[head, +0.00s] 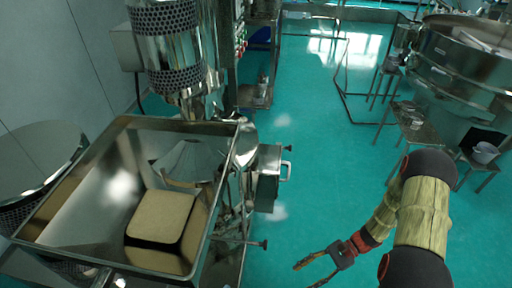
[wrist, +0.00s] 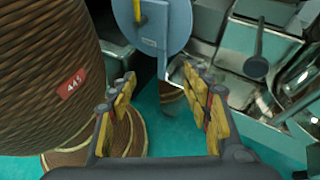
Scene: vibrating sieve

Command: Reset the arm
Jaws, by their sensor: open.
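My arm reaches in from the lower right of the head view, its links wrapped in a yellowish ribbed cover. My gripper (head: 306,275) is at the arm's left end, low over the teal floor and to the right of the steel hopper machine. The two fingers are spread with nothing between them. In the wrist view my gripper (wrist: 160,82) also shows open, with yellow pads on dark fingers. Behind the gap are a grey round plate (wrist: 152,25) and the floor.
A steel hopper (head: 85,190) holding a tan block (head: 160,217) fills the left. A round steel sieve (head: 455,62) stands at the upper right, near small stools (head: 415,128). A brown ribbed cylinder (wrist: 45,75) is close on the left in the wrist view. Mid-floor is clear.

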